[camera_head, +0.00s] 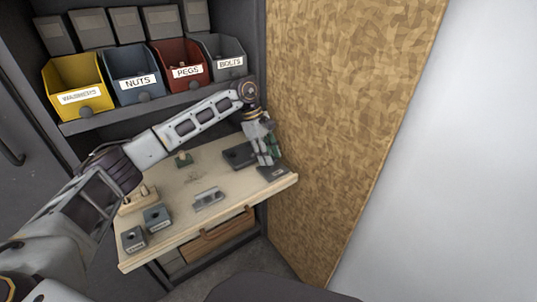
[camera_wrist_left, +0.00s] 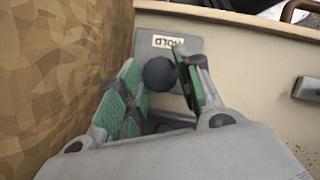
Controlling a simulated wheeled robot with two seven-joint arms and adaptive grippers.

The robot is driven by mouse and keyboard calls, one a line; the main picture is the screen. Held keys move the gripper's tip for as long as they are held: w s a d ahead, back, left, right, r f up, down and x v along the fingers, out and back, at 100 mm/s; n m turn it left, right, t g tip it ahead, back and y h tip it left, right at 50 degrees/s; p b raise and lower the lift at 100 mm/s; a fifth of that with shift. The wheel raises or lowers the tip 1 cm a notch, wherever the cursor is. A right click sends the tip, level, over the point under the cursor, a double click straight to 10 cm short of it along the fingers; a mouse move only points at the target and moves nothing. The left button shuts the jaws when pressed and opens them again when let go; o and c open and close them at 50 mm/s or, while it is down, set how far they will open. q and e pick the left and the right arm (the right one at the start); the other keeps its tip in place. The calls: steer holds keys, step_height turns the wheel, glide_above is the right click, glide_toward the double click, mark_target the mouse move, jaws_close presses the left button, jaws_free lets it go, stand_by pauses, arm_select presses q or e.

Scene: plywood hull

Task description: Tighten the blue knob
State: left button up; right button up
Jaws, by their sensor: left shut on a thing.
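The blue knob (camera_wrist_left: 159,74) looks like a dark blue-grey ball in the left wrist view. It sits at a grey plate (camera_wrist_left: 186,44) with a white label on the work board. My left gripper (camera_head: 268,156) reaches down at the board's right end, next to the wood-chip panel. Its green-padded fingers stand on either side of the knob and are shut on it. In the head view the fingers hide the knob, and only part of the plate (camera_head: 273,173) shows below them. My right gripper is not in view.
The wood-chip panel (camera_head: 340,120) stands close on the right. Labelled bins (camera_head: 140,88) stand on the shelf behind.

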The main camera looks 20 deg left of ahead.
arm_select(q)
steer(key=shift+r, duration=0.1)
steer(key=o, duration=1)
steer(key=shift+r, duration=4.95)
